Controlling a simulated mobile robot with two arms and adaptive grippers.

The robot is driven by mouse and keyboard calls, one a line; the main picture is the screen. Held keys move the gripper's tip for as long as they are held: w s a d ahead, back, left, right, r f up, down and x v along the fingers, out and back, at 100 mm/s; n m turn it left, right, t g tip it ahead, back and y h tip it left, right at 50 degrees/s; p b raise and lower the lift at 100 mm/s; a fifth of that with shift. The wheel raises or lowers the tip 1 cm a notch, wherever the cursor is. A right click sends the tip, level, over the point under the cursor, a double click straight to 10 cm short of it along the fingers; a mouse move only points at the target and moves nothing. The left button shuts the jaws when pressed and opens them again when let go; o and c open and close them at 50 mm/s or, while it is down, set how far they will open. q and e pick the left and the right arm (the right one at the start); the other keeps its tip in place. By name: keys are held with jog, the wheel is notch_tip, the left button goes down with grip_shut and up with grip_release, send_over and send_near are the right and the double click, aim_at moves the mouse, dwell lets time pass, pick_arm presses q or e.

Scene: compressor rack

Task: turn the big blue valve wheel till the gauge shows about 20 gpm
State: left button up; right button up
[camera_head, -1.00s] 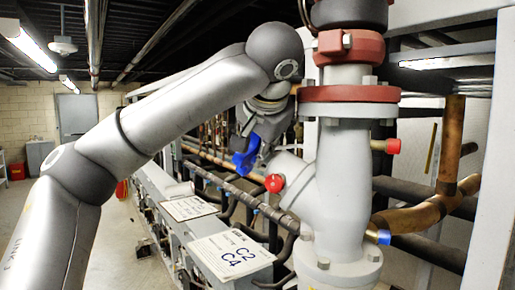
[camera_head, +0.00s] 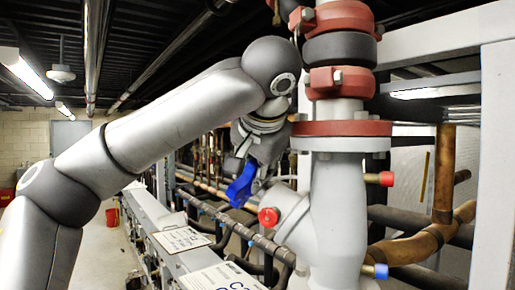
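A small blue piece (camera_head: 242,183) shows left of the grey pipe body. It may be part of the big blue valve wheel, but I cannot tell; no full wheel rim shows. My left arm comes in from the left, and its gripper (camera_head: 250,160) hangs right above the blue piece, overlapping it in the picture. Whether they touch is unclear. The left gripper's fingers are too small and hidden to judge. My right gripper is not in view. No gauge face can be read.
A grey vertical pipe (camera_head: 338,215) with red flanges (camera_head: 343,128) stands right of the gripper, with a red cap (camera_head: 268,217) close below. Copper pipes (camera_head: 444,175) and a white frame post (camera_head: 492,170) are at right. Free floor (camera_head: 103,250) lies at left.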

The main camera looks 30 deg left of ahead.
pick_arm(q)
jog(key=v, duration=0.9)
jog(key=shift+f, duration=0.15)
